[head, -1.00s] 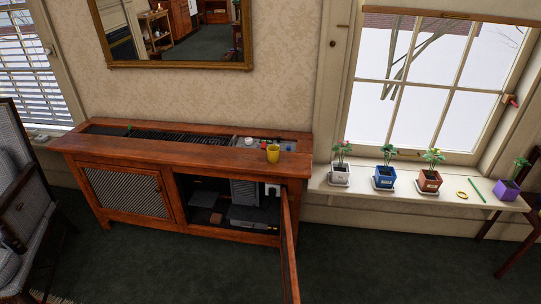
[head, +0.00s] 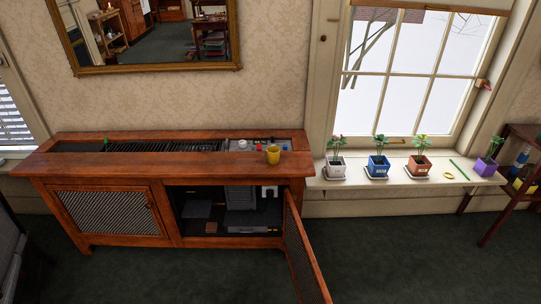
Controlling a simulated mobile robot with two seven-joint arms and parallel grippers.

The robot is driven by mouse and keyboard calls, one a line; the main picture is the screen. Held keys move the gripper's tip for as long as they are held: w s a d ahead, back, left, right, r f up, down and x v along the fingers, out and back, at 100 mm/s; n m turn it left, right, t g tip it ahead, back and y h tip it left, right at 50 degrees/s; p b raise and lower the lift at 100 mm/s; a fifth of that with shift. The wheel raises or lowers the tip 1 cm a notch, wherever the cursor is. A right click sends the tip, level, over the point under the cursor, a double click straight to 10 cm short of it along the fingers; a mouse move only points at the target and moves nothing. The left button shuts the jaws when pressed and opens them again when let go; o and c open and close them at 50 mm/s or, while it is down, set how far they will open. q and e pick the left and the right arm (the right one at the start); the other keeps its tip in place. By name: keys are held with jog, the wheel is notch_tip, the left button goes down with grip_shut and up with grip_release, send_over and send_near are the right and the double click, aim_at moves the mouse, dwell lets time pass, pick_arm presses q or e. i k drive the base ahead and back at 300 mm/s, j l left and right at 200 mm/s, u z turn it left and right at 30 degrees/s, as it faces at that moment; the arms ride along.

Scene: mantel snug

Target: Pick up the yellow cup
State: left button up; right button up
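The yellow cup (head: 273,155) stands upright on the right part of the top of a wooden cabinet (head: 120,170), near its front edge. It is small in the head view and nothing covers it. Neither of my grippers shows in the head view.
The cabinet's right door (head: 305,255) hangs open toward me. A window shelf (head: 345,181) to the right carries several potted plants, one in a blue pot (head: 377,167). A dark wooden stand (head: 512,175) is at the far right. The dark green carpet (head: 400,255) is clear in front.

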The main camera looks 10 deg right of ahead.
aim_at(273, 155)
jog(key=i+j+z, duration=0.15)
jog(key=j, duration=0.25)
jog(key=i+j+z, duration=0.2)
jog(key=i+j, duration=0.2)
jog(key=i+j+z, duration=0.1)
jog(key=i, duration=0.3)
jog(key=i+j, duration=0.15)
jog(key=i, duration=0.25)
jog(key=l+z, duration=0.05)
